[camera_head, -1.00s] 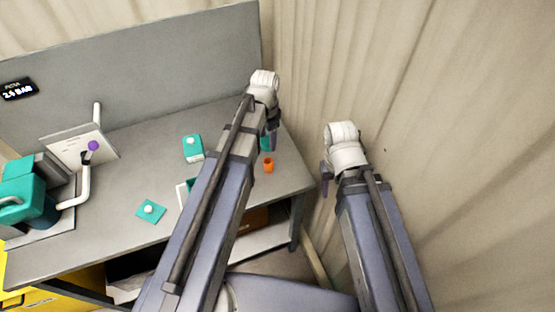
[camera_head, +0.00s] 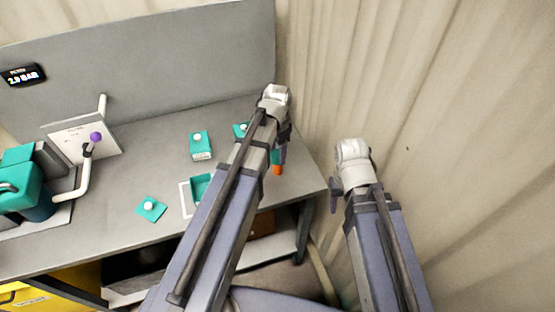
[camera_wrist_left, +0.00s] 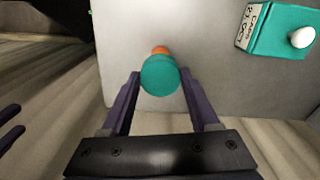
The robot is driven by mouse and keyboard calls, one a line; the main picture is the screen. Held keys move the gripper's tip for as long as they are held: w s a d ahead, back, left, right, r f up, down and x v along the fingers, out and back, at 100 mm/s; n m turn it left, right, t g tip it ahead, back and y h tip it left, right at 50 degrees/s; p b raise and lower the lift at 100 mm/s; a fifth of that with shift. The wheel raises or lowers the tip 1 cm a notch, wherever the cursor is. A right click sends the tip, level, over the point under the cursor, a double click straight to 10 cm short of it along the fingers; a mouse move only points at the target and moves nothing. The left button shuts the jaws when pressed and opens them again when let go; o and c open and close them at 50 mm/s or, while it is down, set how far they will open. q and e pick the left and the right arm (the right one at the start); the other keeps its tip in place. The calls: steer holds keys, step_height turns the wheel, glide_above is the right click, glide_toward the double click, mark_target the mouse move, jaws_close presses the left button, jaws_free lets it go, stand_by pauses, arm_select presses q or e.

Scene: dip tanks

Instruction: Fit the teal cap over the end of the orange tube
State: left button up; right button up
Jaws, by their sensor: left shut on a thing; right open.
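My left gripper (camera_head: 279,154) is shut on the teal cap (camera_head: 275,160) near the table's right end. In the left wrist view, the teal cap (camera_wrist_left: 160,76) sits between the two purple fingers (camera_wrist_left: 161,84). The orange tube (camera_head: 277,170) shows directly below the cap in the head view. In the left wrist view only a sliver of the orange tube (camera_wrist_left: 160,50) shows past the cap's far edge. I cannot tell whether the cap is around the tube's end or just above it. My right gripper (camera_head: 335,197) is open and empty, off the table's right side.
A teal box with a white knob (camera_head: 200,146) stands behind on the grey table (camera_head: 130,175). A white-rimmed tray (camera_head: 184,199) is partly behind my left arm. A teal plate with a white knob (camera_head: 150,208) lies at the front.

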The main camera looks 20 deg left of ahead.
mark_target(277, 155)
arm_select(q)
steer(key=shift+f+b, duration=0.8)
steer(key=shift+f, duration=0.5)
steer(key=shift+f, duration=0.2)
steer(key=o, duration=1.3)
steer(key=shift+o, duration=0.2)
steer(key=shift+r, duration=0.1)
step_height(277, 155, up, 12)
steer(key=p, duration=1.2)
steer(key=s+d+n+y, duration=0.1)
steer(key=s+d+n, duration=0.4)
steer(key=s+d, duration=0.5)
steer(key=s, duration=0.4)
steer(key=shift+d+r, duration=0.2)
steer(key=shift+d, duration=0.1)
